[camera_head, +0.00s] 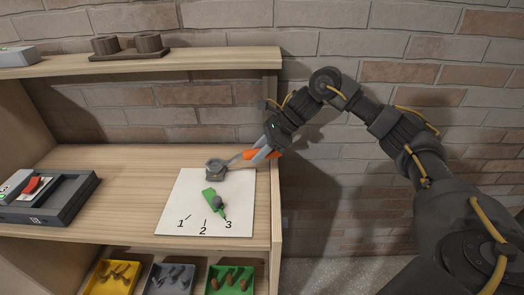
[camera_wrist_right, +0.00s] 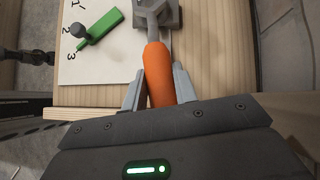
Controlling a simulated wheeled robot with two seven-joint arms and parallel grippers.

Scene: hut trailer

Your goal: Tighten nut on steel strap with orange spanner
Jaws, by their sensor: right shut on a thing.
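The orange spanner has an orange handle (camera_head: 262,154) and a grey shaft (camera_head: 236,160) reaching left. My right gripper (camera_head: 265,151) is shut on the handle, which also shows between the fingers in the wrist view (camera_wrist_right: 158,75). The spanner's head end meets a grey steel piece (camera_head: 214,170) at the back of the white sheet, seen at the top of the wrist view (camera_wrist_right: 168,12). I cannot make out the nut and strap separately, nor how the spanner sits on the nut. My left gripper is out of view.
The white sheet (camera_head: 190,222) bears marks 1, 2 and 3. A green pointer (camera_head: 210,195) with a grey knob lies on it, its tip by the 3. A dark grey case (camera_head: 75,198) stands left. Yellow, grey and green bins (camera_head: 232,268) sit below. An upper shelf (camera_head: 200,62) overhangs.

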